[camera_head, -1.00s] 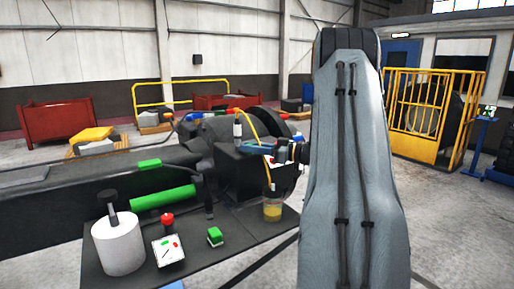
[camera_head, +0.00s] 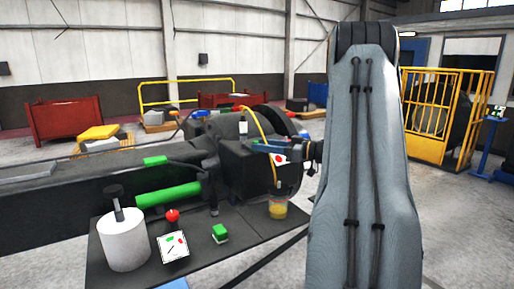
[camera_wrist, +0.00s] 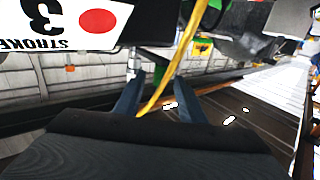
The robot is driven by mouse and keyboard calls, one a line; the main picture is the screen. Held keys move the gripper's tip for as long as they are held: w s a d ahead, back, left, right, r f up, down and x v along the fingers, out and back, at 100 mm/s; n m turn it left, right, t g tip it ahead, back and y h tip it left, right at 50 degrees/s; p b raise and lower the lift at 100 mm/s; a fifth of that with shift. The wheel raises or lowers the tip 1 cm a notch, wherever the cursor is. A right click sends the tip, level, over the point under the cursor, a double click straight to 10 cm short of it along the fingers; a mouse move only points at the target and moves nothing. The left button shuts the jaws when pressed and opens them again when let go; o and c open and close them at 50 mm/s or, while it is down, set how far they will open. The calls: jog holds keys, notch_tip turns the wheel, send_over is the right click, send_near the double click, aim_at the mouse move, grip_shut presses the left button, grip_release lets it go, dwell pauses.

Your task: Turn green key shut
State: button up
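I cannot tell for sure which green part is the key. A small green piece (camera_wrist: 203,47) shows past my fingertips in the wrist view, partly behind dark parts. In the head view a small green block (camera_head: 220,234) lies on the dark bench, and a green tag (camera_head: 156,160) and a thick green bar (camera_head: 168,195) are at the machine. My gripper (camera_wrist: 162,74) has its two blue fingers apart; it also shows in the head view (camera_head: 268,146) by the black machine housing. A yellow cable (camera_wrist: 171,70) crosses the view near the fingers. I see nothing clamped.
A white sign with a red dot (camera_wrist: 95,22) is close at upper left in the wrist view. The dark bench (camera_head: 240,250) holds a white cylinder (camera_head: 124,240), a red knob (camera_head: 172,216), a marked card (camera_head: 173,247) and a yellowish cup (camera_head: 278,209). A yellow cage (camera_head: 435,115) stands right.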

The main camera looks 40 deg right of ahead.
jog(key=b+v, duration=0.1)
jog(key=v, duration=0.4)
jog(key=shift+a, duration=0.1)
dwell(0.5)
